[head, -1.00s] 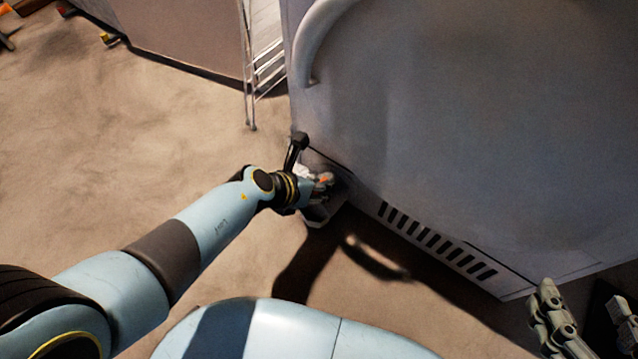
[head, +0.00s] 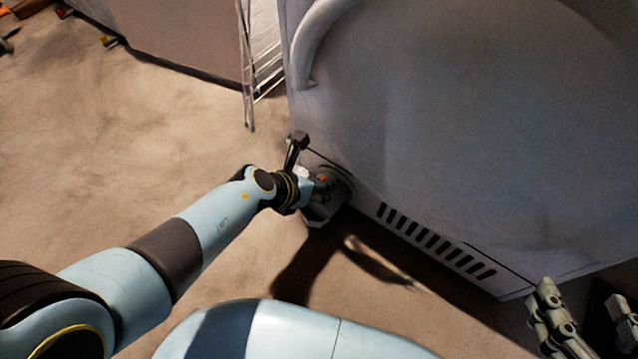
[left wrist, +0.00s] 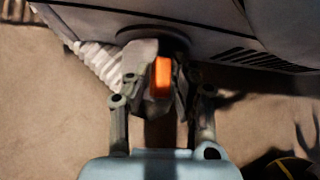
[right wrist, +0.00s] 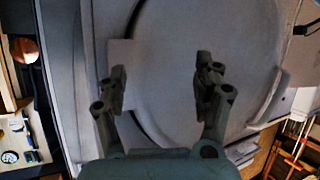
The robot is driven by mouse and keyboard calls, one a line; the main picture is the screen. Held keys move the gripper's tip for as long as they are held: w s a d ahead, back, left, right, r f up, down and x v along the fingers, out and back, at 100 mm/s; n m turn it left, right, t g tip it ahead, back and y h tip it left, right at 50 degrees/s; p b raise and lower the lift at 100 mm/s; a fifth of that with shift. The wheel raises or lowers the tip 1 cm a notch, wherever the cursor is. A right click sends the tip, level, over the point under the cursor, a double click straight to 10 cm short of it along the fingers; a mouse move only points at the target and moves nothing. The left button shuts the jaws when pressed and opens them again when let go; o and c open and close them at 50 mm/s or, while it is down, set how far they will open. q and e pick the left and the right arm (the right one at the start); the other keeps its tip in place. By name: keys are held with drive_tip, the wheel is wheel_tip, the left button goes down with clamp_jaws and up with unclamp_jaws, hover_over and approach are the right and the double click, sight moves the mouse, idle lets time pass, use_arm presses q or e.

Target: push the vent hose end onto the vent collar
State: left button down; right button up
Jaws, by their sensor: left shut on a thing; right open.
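My left gripper (head: 326,186) is low at the front of the grey machine and shut on the vent hose end. In the left wrist view the left gripper (left wrist: 158,88) has its fingers around the grey hose end (left wrist: 140,60), with an orange tab (left wrist: 161,77) between them. The white ribbed hose (left wrist: 100,62) runs off to the upper left. The dark round vent collar (left wrist: 153,34) is on the machine just beyond the hose end; I cannot tell whether they touch. My right gripper (right wrist: 160,75) is open and empty, facing the machine's round door.
The grey machine (head: 450,130) fills the right side, with a slotted vent grille (head: 435,240) along its lower edge. A wire drying rack (head: 262,60) stands to its left. A pale cabinet (head: 170,35) is at the back. The floor (head: 120,150) at left is clear.

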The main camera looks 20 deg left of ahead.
use_arm(q)
drive_tip(key=shift+w, duration=0.15)
drive_tip(key=c, duration=1.1)
unclamp_jaws()
